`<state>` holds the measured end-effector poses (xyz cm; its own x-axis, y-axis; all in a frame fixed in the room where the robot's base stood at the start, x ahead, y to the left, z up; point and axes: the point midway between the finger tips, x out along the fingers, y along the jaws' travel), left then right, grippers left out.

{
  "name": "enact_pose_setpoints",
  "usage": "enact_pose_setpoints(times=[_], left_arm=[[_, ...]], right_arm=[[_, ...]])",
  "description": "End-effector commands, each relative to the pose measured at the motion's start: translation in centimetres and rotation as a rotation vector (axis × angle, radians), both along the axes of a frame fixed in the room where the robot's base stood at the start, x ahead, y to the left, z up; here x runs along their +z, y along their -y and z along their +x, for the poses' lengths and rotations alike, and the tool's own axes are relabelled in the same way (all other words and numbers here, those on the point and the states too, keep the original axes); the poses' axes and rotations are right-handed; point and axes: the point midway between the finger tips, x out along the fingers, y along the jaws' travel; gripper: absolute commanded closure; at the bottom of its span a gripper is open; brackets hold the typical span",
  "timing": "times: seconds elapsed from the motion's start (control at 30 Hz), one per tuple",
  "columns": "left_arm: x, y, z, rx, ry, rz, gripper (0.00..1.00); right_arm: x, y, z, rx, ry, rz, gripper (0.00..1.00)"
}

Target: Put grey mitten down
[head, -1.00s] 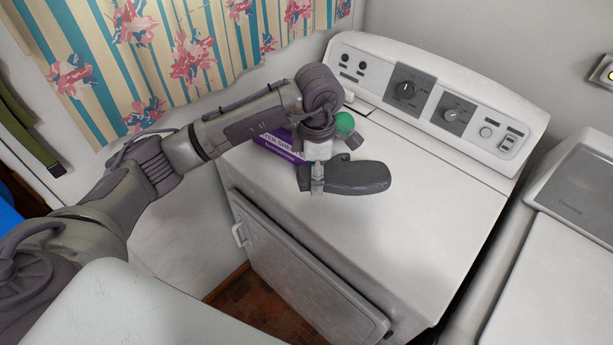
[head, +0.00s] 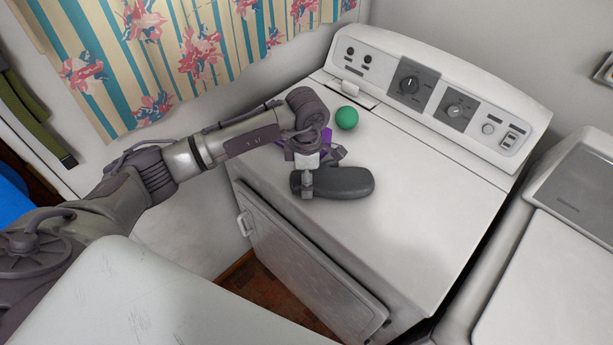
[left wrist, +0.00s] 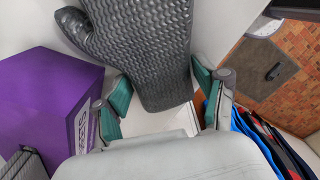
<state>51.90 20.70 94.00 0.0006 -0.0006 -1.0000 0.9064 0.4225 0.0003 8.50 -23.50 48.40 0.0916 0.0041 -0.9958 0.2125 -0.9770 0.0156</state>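The dark grey mitten (head: 345,182) is at the front left of the white dryer top (head: 420,190). I cannot tell whether it touches the surface. In the left wrist view the quilted mitten (left wrist: 150,45) has its thumb at upper left. My left gripper (head: 307,186) is around the mitten's narrower end. My right gripper is in neither view.
A purple box (left wrist: 45,100) stands close beside the mitten, mostly behind my gripper in the head view. A green ball (head: 347,118) lies farther back, near the control panel (head: 430,95). The dryer top's right part is clear. The front edge is near.

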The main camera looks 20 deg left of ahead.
Motion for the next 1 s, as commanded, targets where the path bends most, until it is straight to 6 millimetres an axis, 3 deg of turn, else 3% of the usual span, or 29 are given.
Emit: enact_pose_setpoints(times=[0.03,0.13,0.57,0.67,1.0], left_arm=[[0.0,0.0,0.0,0.000,0.000,0.000,0.21],[0.0,0.0,0.0,0.000,0.000,0.001,0.04],[0.5,0.0,0.0,0.000,0.001,0.000,0.04],[1.7,0.0,0.1,-0.001,0.005,0.001,0.04],[8.8,0.0,0.2,0.000,0.006,0.001,0.04]], right_arm=[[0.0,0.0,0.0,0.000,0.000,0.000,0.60],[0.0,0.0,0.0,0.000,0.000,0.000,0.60],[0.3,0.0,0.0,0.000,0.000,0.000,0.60],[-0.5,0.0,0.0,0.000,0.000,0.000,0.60],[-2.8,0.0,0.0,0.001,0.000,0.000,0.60]])
